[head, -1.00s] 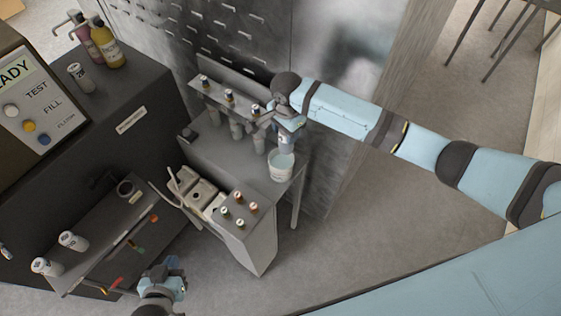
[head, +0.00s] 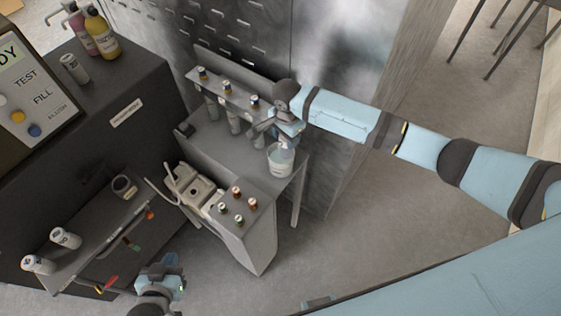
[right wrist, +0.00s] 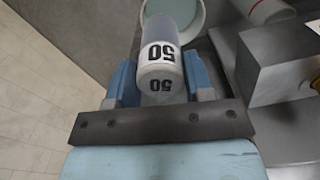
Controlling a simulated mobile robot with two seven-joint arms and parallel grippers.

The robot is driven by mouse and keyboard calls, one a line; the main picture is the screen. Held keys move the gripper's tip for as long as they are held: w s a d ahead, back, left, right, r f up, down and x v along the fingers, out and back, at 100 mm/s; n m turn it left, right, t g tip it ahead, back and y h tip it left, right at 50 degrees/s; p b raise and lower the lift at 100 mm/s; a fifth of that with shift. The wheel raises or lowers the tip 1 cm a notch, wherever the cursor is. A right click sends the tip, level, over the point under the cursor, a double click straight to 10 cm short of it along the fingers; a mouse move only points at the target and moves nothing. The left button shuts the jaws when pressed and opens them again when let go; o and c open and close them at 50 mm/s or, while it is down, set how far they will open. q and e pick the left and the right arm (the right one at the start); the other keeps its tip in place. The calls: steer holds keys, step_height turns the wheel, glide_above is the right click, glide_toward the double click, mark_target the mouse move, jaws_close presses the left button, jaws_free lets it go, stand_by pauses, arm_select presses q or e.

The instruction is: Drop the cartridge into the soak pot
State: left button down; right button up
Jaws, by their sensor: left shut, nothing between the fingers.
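A white and grey cartridge labelled 50 (right wrist: 162,60) sits between the blue fingers of my right gripper (right wrist: 163,80), which is shut on it. In the head view my right gripper (head: 284,130) is just above the soak pot (head: 280,161), a pale bucket on the grey bench. The pot's rim and pale inside also show beyond the cartridge in the right wrist view (right wrist: 200,22). The cartridge's far end overlaps the pot's opening in that view; its height over the rim is unclear. My left gripper (head: 168,268) is shut and empty at the lower left.
A rack (head: 228,88) with several capped cartridges stands left of the pot. A block with coloured knobs (head: 245,215) is in front. Bottles (head: 102,35) stand on the dark cabinet. Floor at right is clear.

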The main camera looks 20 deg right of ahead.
steer(key=o, duration=0.4)
step_height(320, 180, up, 14)
steer(key=shift+f+b, duration=0.1)
steer(key=shift+b, duration=0.5)
steer(key=s+a+f+n+t+y, duration=0.2)
steer(key=s+a+f+n, duration=0.15)
steer(key=f, duration=0.35)
steer(key=s+a+f+n+t+y, duration=0.2)
steer(key=s+f+n+y, duration=0.1)
steer(key=s+f, duration=0.3)
steer(key=s+d+f+n+t, duration=0.2)
steer(key=s+d+n, duration=0.1)
steer(key=s, duration=0.2)
steer(key=s+d+f+n+t+h, duration=0.1)
steer(key=s+d+f+n+t, duration=0.1)
steer(key=s, duration=0.3)
steer(key=s+d+f+n+t, duration=0.3)
steer(key=s+d+n, duration=0.1)
steer(key=s, duration=0.1)
steer(key=shift+s+h, duration=0.1)
steer(key=shift+h, duration=0.3)
